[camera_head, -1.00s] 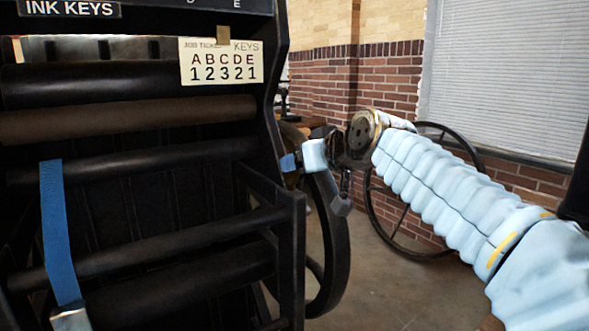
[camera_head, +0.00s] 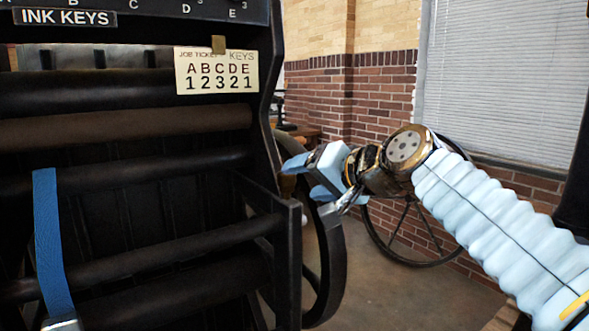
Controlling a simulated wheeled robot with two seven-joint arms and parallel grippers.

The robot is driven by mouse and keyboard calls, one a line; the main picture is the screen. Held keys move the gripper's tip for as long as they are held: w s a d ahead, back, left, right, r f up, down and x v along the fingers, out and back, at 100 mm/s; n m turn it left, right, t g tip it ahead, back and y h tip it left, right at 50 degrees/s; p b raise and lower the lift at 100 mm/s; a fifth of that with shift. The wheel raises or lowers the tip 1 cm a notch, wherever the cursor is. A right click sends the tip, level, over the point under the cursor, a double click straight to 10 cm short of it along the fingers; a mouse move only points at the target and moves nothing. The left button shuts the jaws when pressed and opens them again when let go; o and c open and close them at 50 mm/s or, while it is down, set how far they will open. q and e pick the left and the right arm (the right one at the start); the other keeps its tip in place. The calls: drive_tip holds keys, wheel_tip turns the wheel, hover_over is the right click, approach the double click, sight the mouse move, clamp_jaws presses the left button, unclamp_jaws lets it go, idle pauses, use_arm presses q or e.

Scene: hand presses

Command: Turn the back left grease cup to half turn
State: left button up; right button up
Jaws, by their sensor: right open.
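I cannot make out any grease cup in this view. The black press (camera_head: 150,220) fills the left half, with dark rollers across its frame. My right gripper (camera_head: 302,178) is open and empty, beside the press's right side frame and in front of the rim of its large wheel. Its blue fingers point left toward the press. My right arm comes in from the lower right in a pale blue sleeve. My left gripper is not in view.
A job ticket (camera_head: 216,71) and an INK KEYS label (camera_head: 65,17) are on the press. A blue strap (camera_head: 50,240) hangs at the left. A black flywheel (camera_head: 325,250) stands beside the press, and a second spoked wheel (camera_head: 410,262) leans near the brick wall (camera_head: 395,100). Floor shows between them.

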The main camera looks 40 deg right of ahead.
sight(287, 178)
drive_tip(key=d+f+m+t, duration=0.1)
drive_tip(key=d+m+t, duration=0.1)
drive_tip(key=m, duration=1.1)
drive_tip(key=d+f+m+t, duration=0.2)
drive_tip(key=m, duration=1.1)
drive_tip(key=w+p, duration=0.1)
drive_tip(key=w, duration=1.2)
drive_tip(key=shift+w+r, duration=0.1)
